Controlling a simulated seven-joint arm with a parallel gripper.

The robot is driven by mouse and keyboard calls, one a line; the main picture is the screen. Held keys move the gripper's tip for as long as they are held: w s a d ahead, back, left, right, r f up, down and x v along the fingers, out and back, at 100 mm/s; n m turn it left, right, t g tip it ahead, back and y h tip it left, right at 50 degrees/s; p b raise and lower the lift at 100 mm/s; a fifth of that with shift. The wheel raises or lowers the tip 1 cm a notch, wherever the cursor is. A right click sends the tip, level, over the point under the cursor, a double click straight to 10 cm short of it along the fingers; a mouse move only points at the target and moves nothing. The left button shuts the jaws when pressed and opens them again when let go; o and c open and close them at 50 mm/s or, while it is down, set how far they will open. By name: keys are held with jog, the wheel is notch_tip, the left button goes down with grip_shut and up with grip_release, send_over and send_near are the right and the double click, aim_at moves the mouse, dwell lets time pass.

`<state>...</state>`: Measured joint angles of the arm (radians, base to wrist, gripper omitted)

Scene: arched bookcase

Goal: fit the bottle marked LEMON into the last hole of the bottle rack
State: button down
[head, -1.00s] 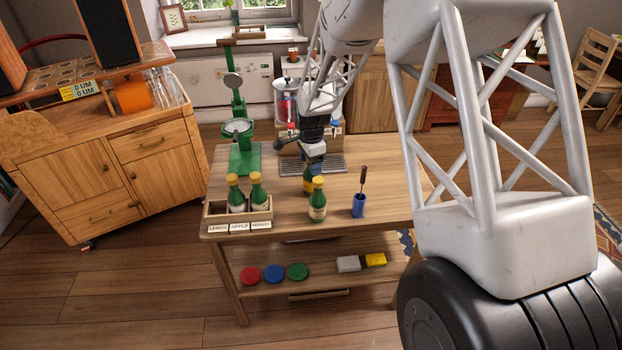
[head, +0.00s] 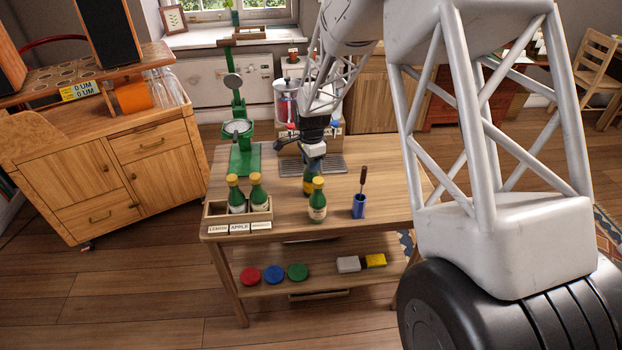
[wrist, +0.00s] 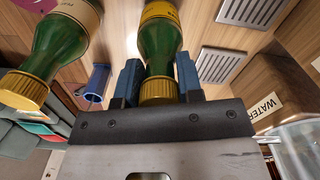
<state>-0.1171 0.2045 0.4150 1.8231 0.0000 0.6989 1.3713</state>
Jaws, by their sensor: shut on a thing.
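My gripper (head: 315,163) is shut on the neck and yellow cap of a green bottle (wrist: 160,42). This bottle has a yellow label, whose words I cannot read. In the head view it stands upright, partly hidden behind another green bottle (head: 317,208). That other bottle has a cream label and also shows at the left of the wrist view (wrist: 58,50). The wooden bottle rack (head: 213,214) is at the table's front left. Two yellow-capped bottles (head: 236,196) stand in its middle and right places. The left place, above the tag reading LEMON (head: 217,229), looks empty.
A blue cup (head: 358,207) with a handled tool stands right of the bottles. A dispenser and metal drip grate (head: 327,166) are at the back. The table between rack and bottles is clear.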

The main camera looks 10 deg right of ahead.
jog(key=shift+r, duration=0.15)
jog(key=shift+r, duration=4.9)
